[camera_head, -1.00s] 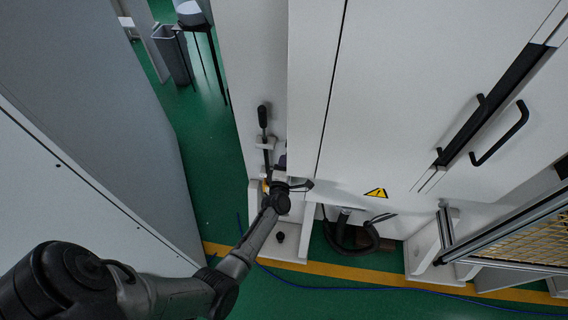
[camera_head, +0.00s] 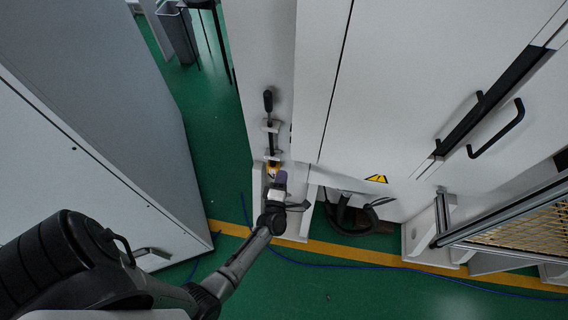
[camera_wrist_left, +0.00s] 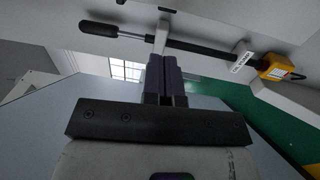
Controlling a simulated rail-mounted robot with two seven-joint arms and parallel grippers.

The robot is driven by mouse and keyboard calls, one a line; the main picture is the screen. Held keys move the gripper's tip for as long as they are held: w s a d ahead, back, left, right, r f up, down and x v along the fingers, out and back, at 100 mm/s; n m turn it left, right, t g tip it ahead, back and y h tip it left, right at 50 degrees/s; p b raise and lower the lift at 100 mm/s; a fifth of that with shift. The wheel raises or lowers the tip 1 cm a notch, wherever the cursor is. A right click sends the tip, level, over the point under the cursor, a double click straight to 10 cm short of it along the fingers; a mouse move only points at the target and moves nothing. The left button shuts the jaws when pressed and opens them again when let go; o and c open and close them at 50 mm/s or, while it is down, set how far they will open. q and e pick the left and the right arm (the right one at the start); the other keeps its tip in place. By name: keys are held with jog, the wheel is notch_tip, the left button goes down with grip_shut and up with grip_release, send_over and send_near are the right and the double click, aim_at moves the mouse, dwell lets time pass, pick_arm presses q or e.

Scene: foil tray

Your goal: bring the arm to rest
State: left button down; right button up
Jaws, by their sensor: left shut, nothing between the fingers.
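My left gripper (camera_head: 281,178) is at the end of the dark arm that comes in from the lower left. It sits in front of the lower part of the white machine, just below a small yellow box (camera_head: 271,167). In the left wrist view its two dark purple fingers (camera_wrist_left: 166,72) are pressed together with nothing between them. A lever with a black handle (camera_head: 268,101) is above the gripper on the machine's side; it also shows in the left wrist view (camera_wrist_left: 112,31), with the yellow box (camera_wrist_left: 275,67) at its far end. My right gripper is out of view.
The white machine (camera_head: 400,80) with black door handles fills the right. A grey cabinet (camera_head: 90,90) stands on the left. Green floor (camera_head: 205,150) lies between them. A blue cable and dark hoses (camera_head: 345,215) lie low, and a yellow mesh guard (camera_head: 520,235) is at right.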

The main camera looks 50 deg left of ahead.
pick_arm(q)
jog(key=shift+s+d, duration=0.35)
jog(key=shift+s, duration=0.2)
